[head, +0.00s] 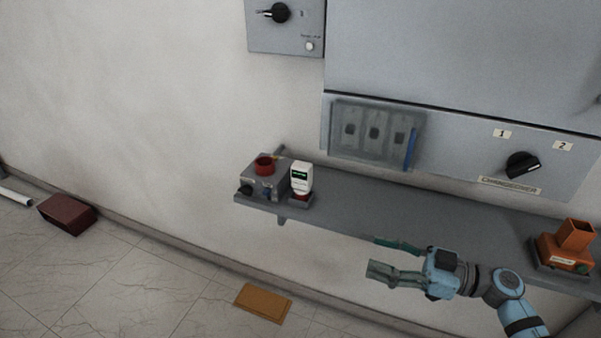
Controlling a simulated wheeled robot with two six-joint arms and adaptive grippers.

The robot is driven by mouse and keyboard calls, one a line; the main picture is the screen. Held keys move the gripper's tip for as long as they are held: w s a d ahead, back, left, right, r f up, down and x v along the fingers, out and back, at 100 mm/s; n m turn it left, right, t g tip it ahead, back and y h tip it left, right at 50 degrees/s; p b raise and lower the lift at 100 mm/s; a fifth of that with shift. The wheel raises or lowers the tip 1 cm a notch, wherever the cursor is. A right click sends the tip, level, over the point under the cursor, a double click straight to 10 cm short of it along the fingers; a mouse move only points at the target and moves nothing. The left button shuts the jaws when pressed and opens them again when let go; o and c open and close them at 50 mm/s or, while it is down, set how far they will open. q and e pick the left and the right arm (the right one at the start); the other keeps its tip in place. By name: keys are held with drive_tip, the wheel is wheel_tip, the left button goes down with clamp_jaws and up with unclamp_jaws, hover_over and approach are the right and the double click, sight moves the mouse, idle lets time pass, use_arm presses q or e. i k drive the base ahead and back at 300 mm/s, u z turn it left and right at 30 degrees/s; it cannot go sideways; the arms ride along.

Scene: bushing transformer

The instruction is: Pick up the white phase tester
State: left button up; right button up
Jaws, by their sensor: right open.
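The white phase tester (301,177) stands upright near the left end of the grey shelf (360,203). It has a small dark screen with green on it, and its lower end sits in a small holder with red at its base. My right gripper (371,255) comes in from the right, in front of the shelf's front edge. Its two fingers are spread apart and point left, with nothing between them. It is to the right of and lower in the picture than the tester, well apart from it. My left gripper is not in view.
Left of the tester is a grey box with a red ring (265,165) on top. An orange device (566,247) stands at the shelf's right end. A grey cabinet (460,60) is above. The shelf's middle is clear. A brown-orange board (263,303) and dark red box (67,214) lie on the floor.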

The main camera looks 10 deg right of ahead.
sight(302, 172)
drive_tip(key=i, duration=0.85)
drive_tip(key=u, duration=0.15)
